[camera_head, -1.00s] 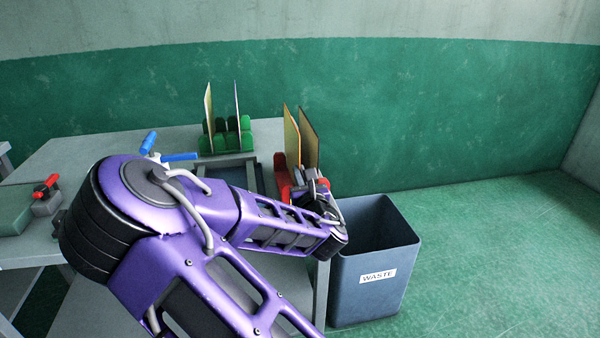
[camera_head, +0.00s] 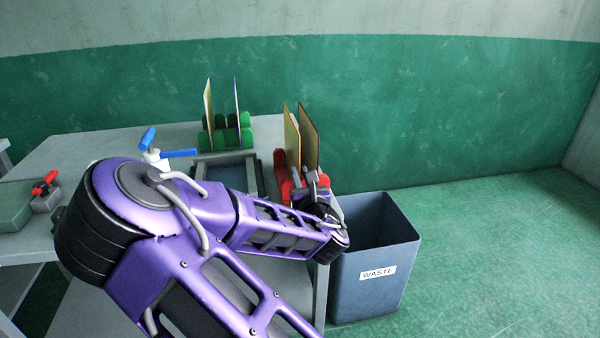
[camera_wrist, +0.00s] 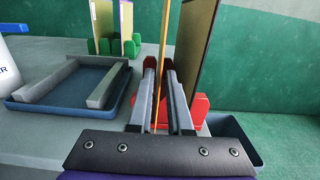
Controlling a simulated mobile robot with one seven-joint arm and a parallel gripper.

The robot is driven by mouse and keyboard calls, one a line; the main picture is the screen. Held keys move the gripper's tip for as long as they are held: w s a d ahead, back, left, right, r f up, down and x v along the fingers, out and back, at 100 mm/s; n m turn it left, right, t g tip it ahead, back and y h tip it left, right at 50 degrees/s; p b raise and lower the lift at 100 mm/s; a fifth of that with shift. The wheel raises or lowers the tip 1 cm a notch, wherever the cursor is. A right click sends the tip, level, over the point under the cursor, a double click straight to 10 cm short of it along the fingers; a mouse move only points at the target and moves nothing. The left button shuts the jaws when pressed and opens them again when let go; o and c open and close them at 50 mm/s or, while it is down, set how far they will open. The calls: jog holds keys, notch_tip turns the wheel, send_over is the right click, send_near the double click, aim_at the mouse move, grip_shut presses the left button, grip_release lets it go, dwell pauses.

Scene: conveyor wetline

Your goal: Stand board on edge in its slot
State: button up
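A thin tan board (camera_head: 291,130) stands upright at a red rack (camera_head: 281,174); in the wrist view I see its narrow orange edge (camera_wrist: 161,50). A second board (camera_head: 309,135) stands on edge just right of it; its broad face (camera_wrist: 197,50) fills part of the wrist view. The red rack (camera_wrist: 198,107) shows behind my fingers. My gripper (camera_wrist: 160,70) has one finger on each side of the first board, low down near the rack. Whether both fingers press on the board cannot be made out. The board's lower end is hidden by fingers and rack.
A green rack (camera_head: 219,140) holds two upright boards. A blue tray (camera_wrist: 70,120) with grey bars lies left of my gripper. A white bottle with blue handle (camera_head: 153,156) stands on the table. An open waste bin (camera_head: 367,290) stands right of the table.

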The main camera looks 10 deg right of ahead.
jog(key=shift+s, duration=1.8)
jog(key=o, duration=0.6)
jog(key=shift+c, duration=0.2)
